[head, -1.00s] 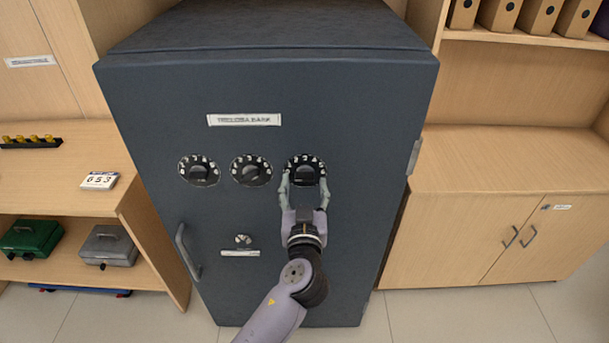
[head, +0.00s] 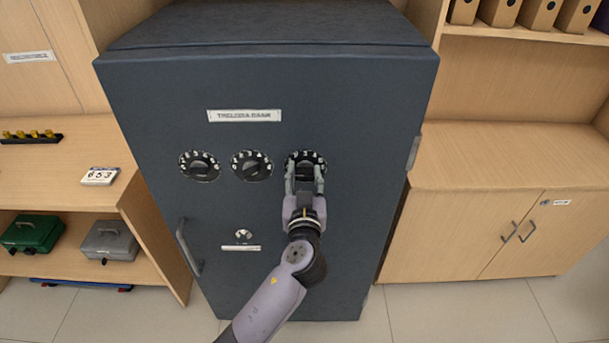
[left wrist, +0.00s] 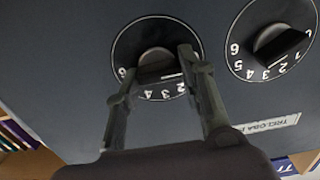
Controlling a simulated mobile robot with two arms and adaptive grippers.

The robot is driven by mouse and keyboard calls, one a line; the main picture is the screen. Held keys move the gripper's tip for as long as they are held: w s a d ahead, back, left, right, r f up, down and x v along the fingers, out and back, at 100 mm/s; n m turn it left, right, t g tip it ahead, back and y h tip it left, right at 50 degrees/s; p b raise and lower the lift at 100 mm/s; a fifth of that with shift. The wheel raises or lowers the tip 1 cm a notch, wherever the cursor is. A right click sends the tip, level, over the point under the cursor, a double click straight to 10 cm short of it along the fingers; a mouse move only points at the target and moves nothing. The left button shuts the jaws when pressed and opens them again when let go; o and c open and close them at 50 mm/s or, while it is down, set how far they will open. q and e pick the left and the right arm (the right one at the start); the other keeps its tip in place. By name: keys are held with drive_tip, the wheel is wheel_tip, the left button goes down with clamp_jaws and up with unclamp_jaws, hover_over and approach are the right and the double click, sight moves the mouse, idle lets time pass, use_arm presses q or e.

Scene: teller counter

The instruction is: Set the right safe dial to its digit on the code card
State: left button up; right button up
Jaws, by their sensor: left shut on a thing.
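The dark blue safe (head: 300,260) carries three black dials in a row. The right dial (head: 305,157) has white digits, and my left gripper (head: 305,177) is shut on its knob. In the left wrist view the right dial (left wrist: 125,45) appears upside down, with its knob (left wrist: 157,65) between the two fingers of my left gripper (left wrist: 170,72). Digits 2, 3 and 4 show near the knob's white mark. The middle dial (head: 251,166) and left dial (head: 199,166) are free. My right gripper is out of view.
A safe handle (head: 188,247) and a small keyhole knob (head: 243,236) sit below the dials. A wooden shelf (head: 60,180) with green and grey cash boxes stands left. A low wooden cabinet (head: 500,160) stands right.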

use_arm(q)
drive_tip(key=c, duration=0.4)
drive_tip(key=shift+m, duration=0.4)
drive_tip(key=m+b, duration=0.1)
drive_tip(key=m, duration=0.5)
drive_tip(key=shift+d+m, duration=0.15)
drive_tip(key=shift+m, duration=0.25)
drive_tip(key=m+p, duration=0.1)
drive_tip(key=m, duration=0.4)
drive_tip(key=shift+d, duration=0.1)
drive_tip(key=m+p, duration=0.1)
drive_tip(key=m, duration=0.3)
drive_tip(key=shift+p, duration=0.3)
drive_tip(key=shift+m, duration=0.5)
drive_tip(key=shift+f, duration=0.1)
